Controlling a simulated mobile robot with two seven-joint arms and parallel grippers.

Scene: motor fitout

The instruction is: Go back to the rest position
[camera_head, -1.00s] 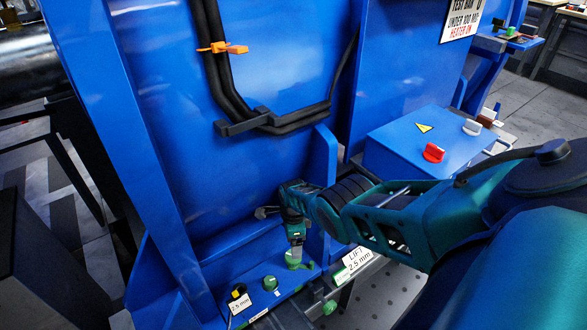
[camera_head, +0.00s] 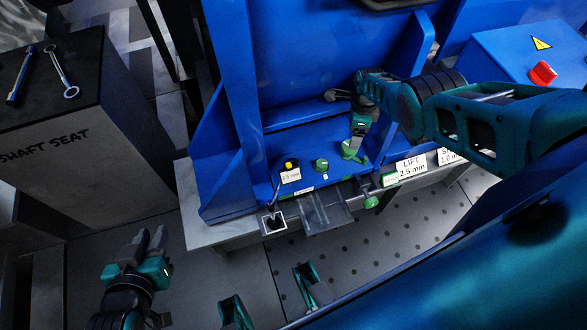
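My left gripper (camera_head: 149,240) is at the lower left, over the floor and clear of the blue machine. Its two grey fingers point up in the picture, close together, with nothing visible between them; how far they are apart is unclear. My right arm comes in from the right across the blue machine (camera_head: 300,50). Its gripper (camera_head: 354,150) points down at a green part (camera_head: 347,154) on the machine's lower ledge. Whether its fingers hold that part, touch it or are only over it I cannot tell.
A dark-topped cabinet marked SHAFT SEAT (camera_head: 45,150), with two wrenches (camera_head: 64,73) on top, stands at the left. A blue box with a red knob (camera_head: 542,73) is at the upper right. A green knob (camera_head: 321,165) sits on the ledge. Open floor lies around my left gripper.

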